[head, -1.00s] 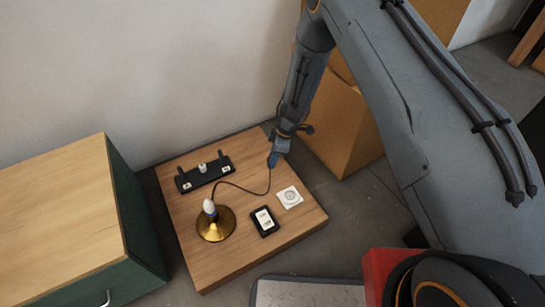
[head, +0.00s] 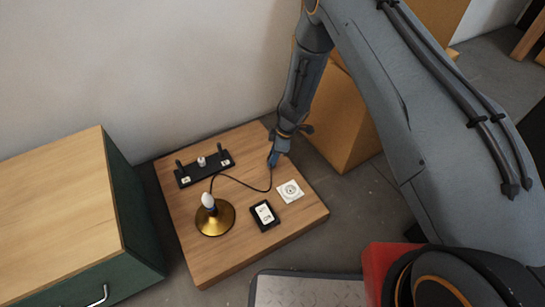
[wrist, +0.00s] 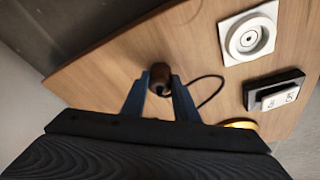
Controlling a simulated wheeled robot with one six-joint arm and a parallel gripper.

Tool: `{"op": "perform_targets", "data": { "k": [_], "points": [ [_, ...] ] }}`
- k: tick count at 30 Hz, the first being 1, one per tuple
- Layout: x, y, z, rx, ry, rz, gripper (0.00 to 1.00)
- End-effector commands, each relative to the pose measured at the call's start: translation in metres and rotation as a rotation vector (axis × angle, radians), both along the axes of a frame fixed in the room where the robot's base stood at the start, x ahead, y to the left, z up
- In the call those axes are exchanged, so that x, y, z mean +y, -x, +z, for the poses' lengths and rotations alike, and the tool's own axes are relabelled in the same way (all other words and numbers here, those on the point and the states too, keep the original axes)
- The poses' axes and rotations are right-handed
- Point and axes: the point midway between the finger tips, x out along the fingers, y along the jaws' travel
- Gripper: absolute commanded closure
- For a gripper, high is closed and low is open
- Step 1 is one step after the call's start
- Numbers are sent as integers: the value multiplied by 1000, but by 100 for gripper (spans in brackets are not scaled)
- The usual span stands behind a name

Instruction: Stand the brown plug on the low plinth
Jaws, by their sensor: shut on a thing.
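My gripper (wrist: 158,88) has blue fingers shut on the brown plug (wrist: 160,72), seen in the wrist view. In the head view the gripper (head: 273,160) is at the back right part of the low wooden plinth (head: 185,235); the plug is too small to make out there. A black cord (head: 240,184) loops from the gripper to a lamp with a brass base (head: 216,222) and a white bulb (head: 208,200). I cannot tell whether the plug touches the plinth top.
A white round socket plate (head: 290,191) and a black block with a white face (head: 264,215) lie on the plinth near the gripper. A black rack with posts (head: 204,168) is at its back left. A green cabinet (head: 135,225) stands left, cardboard boxes (head: 340,125) behind right.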

Motion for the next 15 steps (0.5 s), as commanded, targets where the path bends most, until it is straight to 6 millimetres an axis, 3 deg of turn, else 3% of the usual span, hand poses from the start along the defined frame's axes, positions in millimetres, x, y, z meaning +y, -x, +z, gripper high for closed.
{"op": "perform_targets", "data": {
  "k": [15],
  "points": [
    [0, 0, -7, 0, 0, 0, 95]
  ]
}}
